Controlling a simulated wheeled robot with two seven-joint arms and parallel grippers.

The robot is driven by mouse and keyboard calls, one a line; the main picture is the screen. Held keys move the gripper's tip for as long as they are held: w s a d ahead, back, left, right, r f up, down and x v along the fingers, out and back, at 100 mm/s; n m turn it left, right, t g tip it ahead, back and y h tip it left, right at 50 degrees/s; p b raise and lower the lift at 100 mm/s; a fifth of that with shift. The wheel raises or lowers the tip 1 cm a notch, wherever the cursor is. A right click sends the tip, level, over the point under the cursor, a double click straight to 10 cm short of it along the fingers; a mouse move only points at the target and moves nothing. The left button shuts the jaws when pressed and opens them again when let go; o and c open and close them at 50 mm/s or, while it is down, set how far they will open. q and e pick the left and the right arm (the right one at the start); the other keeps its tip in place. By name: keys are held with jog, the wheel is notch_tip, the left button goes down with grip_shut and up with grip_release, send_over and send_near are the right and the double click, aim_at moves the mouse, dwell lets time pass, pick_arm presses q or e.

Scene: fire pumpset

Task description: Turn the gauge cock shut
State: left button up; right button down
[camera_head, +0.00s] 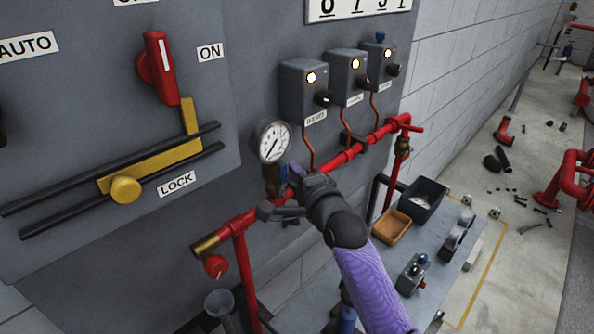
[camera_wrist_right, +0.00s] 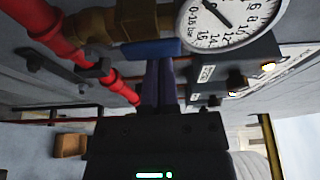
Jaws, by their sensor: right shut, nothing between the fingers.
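The gauge cock (camera_head: 271,182) is a brass fitting between the red pipe and the round white pressure gauge (camera_head: 274,142). Its brass body (camera_wrist_right: 112,24) and the gauge (camera_wrist_right: 222,20) fill the top of the right wrist view. The cock's blue lever (camera_wrist_right: 152,49) lies roughly in line with the brass body. My right gripper (camera_head: 294,174) is at the lever, on the right of the cock. Its purple fingers (camera_wrist_right: 158,76) are shut together and empty, with their tips right at the lever. I cannot tell whether they touch it. My left gripper is out of view.
The red pipe (camera_head: 240,226) runs along the grey panel behind my gripper. Grey switch boxes (camera_head: 303,88) with lit lamps and thin copper tubes are above it. A bench (camera_head: 372,262) below carries an orange tray (camera_head: 391,227) and a dark bin (camera_head: 424,198).

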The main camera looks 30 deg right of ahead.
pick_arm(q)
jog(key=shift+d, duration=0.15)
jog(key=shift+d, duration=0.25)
pick_arm(e)
jog(key=shift+a, duration=0.1)
